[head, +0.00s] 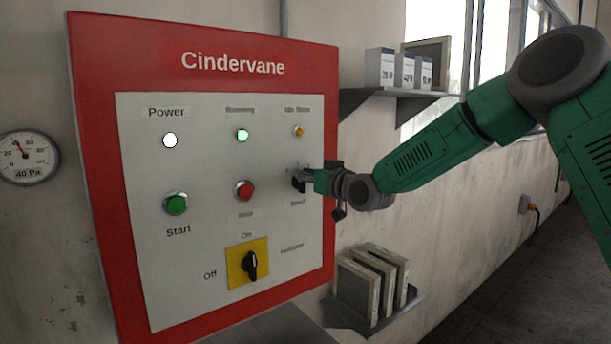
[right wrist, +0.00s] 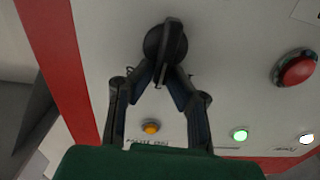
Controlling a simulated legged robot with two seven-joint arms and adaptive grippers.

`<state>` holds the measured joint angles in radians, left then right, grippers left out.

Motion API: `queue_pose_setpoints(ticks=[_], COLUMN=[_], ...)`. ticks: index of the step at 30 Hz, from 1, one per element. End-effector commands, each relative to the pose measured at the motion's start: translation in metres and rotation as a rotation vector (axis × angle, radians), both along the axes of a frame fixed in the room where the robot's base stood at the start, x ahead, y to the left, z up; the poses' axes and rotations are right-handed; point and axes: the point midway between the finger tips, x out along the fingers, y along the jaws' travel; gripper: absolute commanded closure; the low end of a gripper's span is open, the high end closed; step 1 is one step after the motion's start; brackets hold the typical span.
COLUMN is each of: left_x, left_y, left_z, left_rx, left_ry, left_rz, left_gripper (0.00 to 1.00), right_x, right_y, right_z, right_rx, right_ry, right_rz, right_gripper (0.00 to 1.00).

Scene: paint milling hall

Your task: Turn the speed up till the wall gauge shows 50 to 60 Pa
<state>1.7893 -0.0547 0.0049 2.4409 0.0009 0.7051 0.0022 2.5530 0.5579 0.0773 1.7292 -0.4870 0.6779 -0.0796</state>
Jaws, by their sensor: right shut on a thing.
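The red-framed Cindervane panel (head: 218,310) hangs on the wall. The black speed knob (right wrist: 165,40) is at its right side; in the head view my right gripper (head: 304,181) mostly hides it. In the right wrist view my right gripper (right wrist: 165,68) is shut on the knob's ridge, one finger on each side. The round wall gauge (head: 26,157) is left of the panel; its label reads 40 Pa and its red needle points up and left. My left gripper is not in view.
The panel has a green Start button (head: 176,204), a red button (head: 245,190) and a black On/Off switch (head: 250,263) on a yellow plate. The Power and Running lamps are lit. Shelves with boxes (head: 405,70) and framed filters (head: 370,285) stick out from the wall to the right.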

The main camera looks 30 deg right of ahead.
Motion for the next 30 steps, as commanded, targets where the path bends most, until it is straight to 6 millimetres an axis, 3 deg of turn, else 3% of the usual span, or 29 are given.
queue_pose_setpoints(ticks=[21,30], left_x=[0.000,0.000], left_y=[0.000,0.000], left_z=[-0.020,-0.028], left_rx=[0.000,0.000], left_ry=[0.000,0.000], left_rz=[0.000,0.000], left_gripper=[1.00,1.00], right_x=[0.002,0.002], right_y=[-0.018,-0.022], right_z=[0.002,0.000], right_rx=[0.551,0.697], right_ry=[0.022,0.034], right_rz=[-0.003,-0.004], right_gripper=[1.00,1.00])
